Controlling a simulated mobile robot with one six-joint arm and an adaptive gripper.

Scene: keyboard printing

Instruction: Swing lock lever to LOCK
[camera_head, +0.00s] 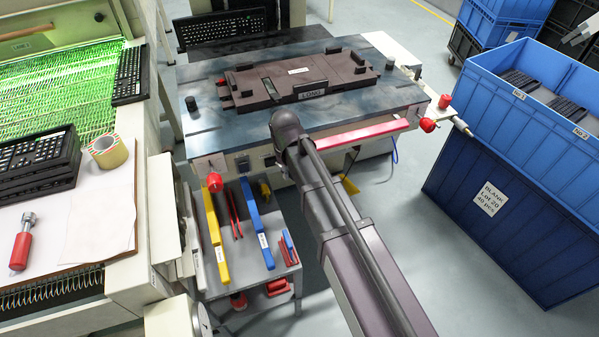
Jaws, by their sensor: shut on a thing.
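A work table (215,145) with a dark, scuffed top stands in the middle of the head view. A long red bar (362,131) runs along the front edge. I cannot tell which of these is the lock lever, and no LOCK mark is readable. My arm rises from the bottom and covers part of the front edge. My gripper is not visible.
A shelf below the table holds yellow and blue tools (255,225). Blue crates (495,200) stand at the right. A side bench at left holds keyboards (38,160), a tape roll (107,151) and a red-handled tool (22,243). Grey floor is clear between table and crates.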

